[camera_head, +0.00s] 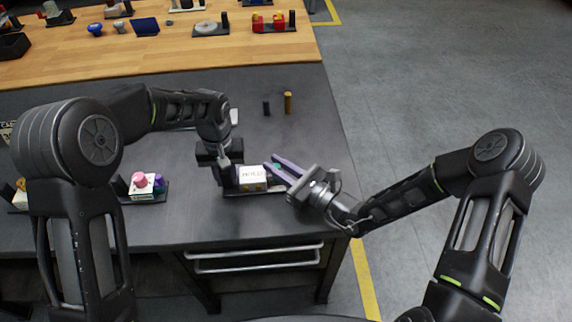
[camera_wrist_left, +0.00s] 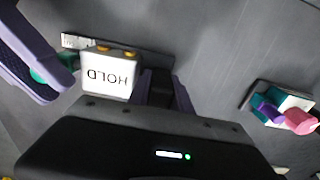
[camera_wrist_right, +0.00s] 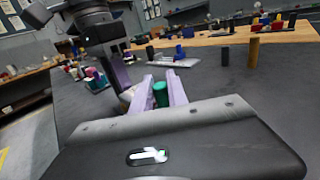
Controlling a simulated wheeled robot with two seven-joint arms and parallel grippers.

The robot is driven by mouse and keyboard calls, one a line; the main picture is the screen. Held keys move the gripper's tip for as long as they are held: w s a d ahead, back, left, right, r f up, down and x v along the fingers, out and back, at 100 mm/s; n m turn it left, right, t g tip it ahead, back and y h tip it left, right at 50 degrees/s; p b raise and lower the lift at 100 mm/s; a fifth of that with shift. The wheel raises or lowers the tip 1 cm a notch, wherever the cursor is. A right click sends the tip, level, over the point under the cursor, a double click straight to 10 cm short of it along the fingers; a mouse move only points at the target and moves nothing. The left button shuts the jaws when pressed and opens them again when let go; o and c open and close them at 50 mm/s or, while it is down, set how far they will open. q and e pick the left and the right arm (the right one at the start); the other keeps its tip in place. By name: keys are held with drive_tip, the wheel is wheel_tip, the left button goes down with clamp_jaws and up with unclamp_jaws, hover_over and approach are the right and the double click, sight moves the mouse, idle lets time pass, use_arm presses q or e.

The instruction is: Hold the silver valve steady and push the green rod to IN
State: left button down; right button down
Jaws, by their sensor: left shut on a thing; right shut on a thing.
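The silver valve, a pale block marked HOLD (camera_head: 252,174), sits on a dark base on the grey table. It shows upside down in the left wrist view (camera_wrist_left: 108,77). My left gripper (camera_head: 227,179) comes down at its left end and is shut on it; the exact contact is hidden. The green rod (camera_wrist_right: 160,94) lies between the purple fingers of my right gripper (camera_wrist_right: 162,88), which is shut on it. The rod sticks out from the valve's right side and also shows in the left wrist view (camera_wrist_left: 38,75). Its tip is partly hidden by the fingers.
A pink knob on a white block (camera_head: 143,183) stands to the left on the same table. A black peg (camera_head: 266,108) and a brown peg (camera_head: 288,102) stand behind the valve. A wooden bench (camera_head: 170,52) with several fixtures is further back. The table's right edge is close to my right gripper.

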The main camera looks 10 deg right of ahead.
use_arm(q)
drive_tip(key=shift+s+d+f, duration=0.15)
drive_tip(key=shift+s+f, duration=0.15)
use_arm(e)
drive_tip(key=shift+s+a, duration=0.1)
drive_tip(key=shift+a, duration=0.15)
drive_tip(key=c, duration=1.3)
unclamp_jaws()
drive_tip(key=shift+d, duration=0.1)
drive_tip(key=v, duration=1.2)
